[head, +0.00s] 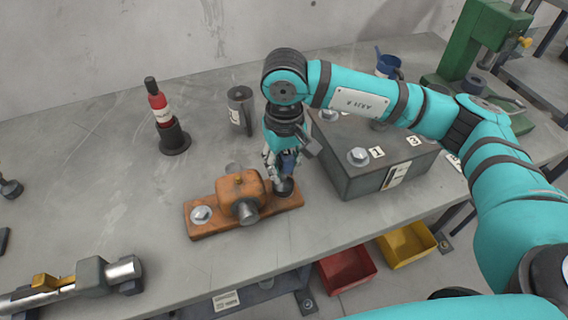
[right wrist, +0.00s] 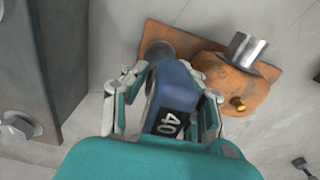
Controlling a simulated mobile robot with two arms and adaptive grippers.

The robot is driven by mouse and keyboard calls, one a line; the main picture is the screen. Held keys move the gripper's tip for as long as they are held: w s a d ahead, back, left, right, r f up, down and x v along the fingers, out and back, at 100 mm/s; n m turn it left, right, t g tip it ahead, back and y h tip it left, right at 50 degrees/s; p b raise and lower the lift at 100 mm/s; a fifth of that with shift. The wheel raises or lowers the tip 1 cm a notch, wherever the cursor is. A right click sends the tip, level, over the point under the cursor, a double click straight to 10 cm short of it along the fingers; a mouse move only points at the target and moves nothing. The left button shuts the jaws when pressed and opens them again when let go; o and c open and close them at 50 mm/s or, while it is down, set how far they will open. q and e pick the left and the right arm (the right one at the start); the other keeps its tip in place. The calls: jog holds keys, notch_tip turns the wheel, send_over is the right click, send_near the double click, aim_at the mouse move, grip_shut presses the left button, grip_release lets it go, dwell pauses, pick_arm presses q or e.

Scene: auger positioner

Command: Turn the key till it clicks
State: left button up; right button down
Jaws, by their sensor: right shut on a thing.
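My right gripper (head: 284,172) points down over the right end of the orange board (head: 205,232). It is shut on a blue block-shaped key (right wrist: 172,92) labelled 40, with a finger on each side in the right wrist view (right wrist: 165,100). The key also shows between the fingers in the head view (head: 289,160). A dark round piece (right wrist: 158,52) shows at the key's far end, over the board. Whether it is seated on a bolt is hidden. An orange housing (head: 240,194) with a metal shaft stands mid-board. My left gripper is out of view.
A grey numbered box (head: 365,182) with bolts stands close right of my gripper. A grey cylinder (head: 241,108) and a red bottle in a dark holder (head: 174,138) stand behind. A long metal tool (head: 75,286) lies front left.

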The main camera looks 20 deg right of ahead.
jog(key=shift+m+b, duration=0.5)
jog(key=shift+m, duration=0.7)
jog(key=shift+m+b, duration=0.4)
jog(key=shift+b, duration=0.05)
jog(key=shift+m, duration=0.7)
jog(key=shift+b, duration=0.3)
